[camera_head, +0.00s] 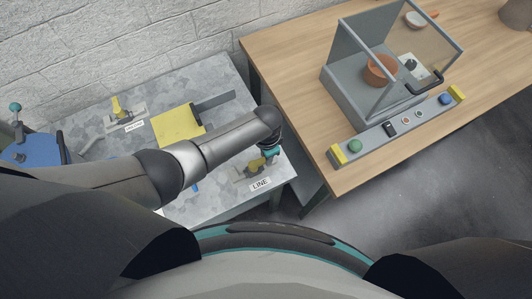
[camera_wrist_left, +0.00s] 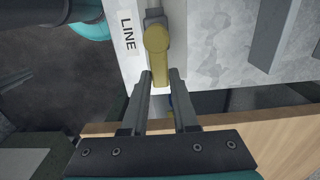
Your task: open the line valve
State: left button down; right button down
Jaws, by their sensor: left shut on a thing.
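The line valve has a yellow handle (camera_head: 256,164) on a grey body, at the near right corner of the grey metal-topped table, beside the label "LINE" (camera_head: 260,184). In the left wrist view the yellow handle (camera_wrist_left: 157,50) has a round hub, and its lower end lies between my fingertips. My left gripper (camera_wrist_left: 160,78) is shut on this handle. In the head view my left gripper (camera_head: 270,153) is at the handle, partly hidden by my own wrist. The label also shows in the left wrist view (camera_wrist_left: 128,34). My right gripper is not in view.
Another yellow-handled valve (camera_head: 118,106) sits at the back left of the grey table (camera_head: 220,72), near a yellow plate (camera_head: 175,125) and a dark bar (camera_head: 215,100). A wooden table (camera_head: 290,80) to the right bears a clear-sided box (camera_head: 350,95) and a button panel (camera_head: 395,127).

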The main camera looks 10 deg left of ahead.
pick_arm(q)
jog(key=c, duration=0.7)
grip_release()
notch_tip(320, 180, up, 15)
jog(key=shift+r, duration=0.1)
dwell(0.4)
dwell(0.5)
